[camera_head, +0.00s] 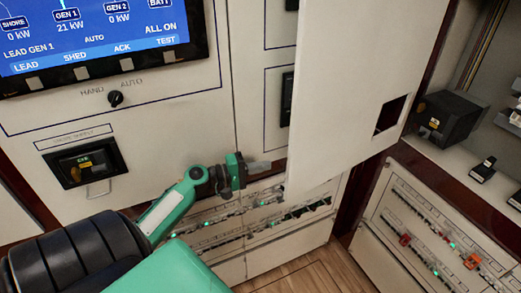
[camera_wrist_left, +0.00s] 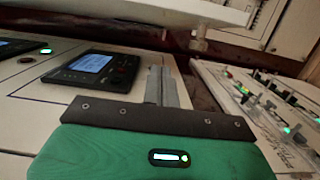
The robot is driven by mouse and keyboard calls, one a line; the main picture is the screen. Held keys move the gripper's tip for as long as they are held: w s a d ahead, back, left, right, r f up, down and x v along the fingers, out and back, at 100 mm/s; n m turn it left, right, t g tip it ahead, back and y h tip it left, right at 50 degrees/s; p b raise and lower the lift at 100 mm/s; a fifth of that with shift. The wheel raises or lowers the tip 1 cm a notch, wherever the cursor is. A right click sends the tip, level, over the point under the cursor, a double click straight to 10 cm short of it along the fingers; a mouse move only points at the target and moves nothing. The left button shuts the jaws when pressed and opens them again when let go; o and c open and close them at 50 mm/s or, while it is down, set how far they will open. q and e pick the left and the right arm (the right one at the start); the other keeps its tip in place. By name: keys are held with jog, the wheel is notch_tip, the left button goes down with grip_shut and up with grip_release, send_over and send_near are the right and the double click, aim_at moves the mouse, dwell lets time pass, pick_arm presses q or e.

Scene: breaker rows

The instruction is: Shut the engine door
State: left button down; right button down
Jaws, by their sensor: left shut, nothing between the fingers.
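The door (camera_head: 345,85), a tall cream panel with a dark square cut-out near its lower right, stands swung out from the cabinet front in the head view. I take this to be the engine door; no label on it is readable. My left gripper (camera_head: 262,166) is shut and empty, its fingers pointing right, just left of the door's lower left edge. In the left wrist view the shut fingers (camera_wrist_left: 163,86) point away over the panel face, and a pale slab (camera_wrist_left: 130,13), probably the door, crosses the top. Contact with the door cannot be told. My right gripper is out of view.
A blue display (camera_head: 95,35) and a rotary knob (camera_head: 115,99) are on the left panel, with a black breaker unit (camera_head: 86,164) below. Breaker rows (camera_head: 425,235) with green lights run low and right. A black box (camera_head: 448,117) sits on the right shelf. Wooden floor shows below.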

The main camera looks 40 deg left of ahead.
aim_at(292, 170)
pick_arm(q)
jog(key=w+d+p, duration=0.2)
jog(key=d, duration=0.1)
jog(key=w+d+p, duration=0.2)
jog(key=w+d, duration=0.1)
jog(key=shift+w+p, duration=0.25)
jog(key=shift+p, duration=0.05)
jog(key=shift+s+d+f, duration=0.1)
jog(key=shift+s+d, duration=0.05)
jog(key=shift+d, duration=0.5)
jog(key=shift+d, duration=0.1)
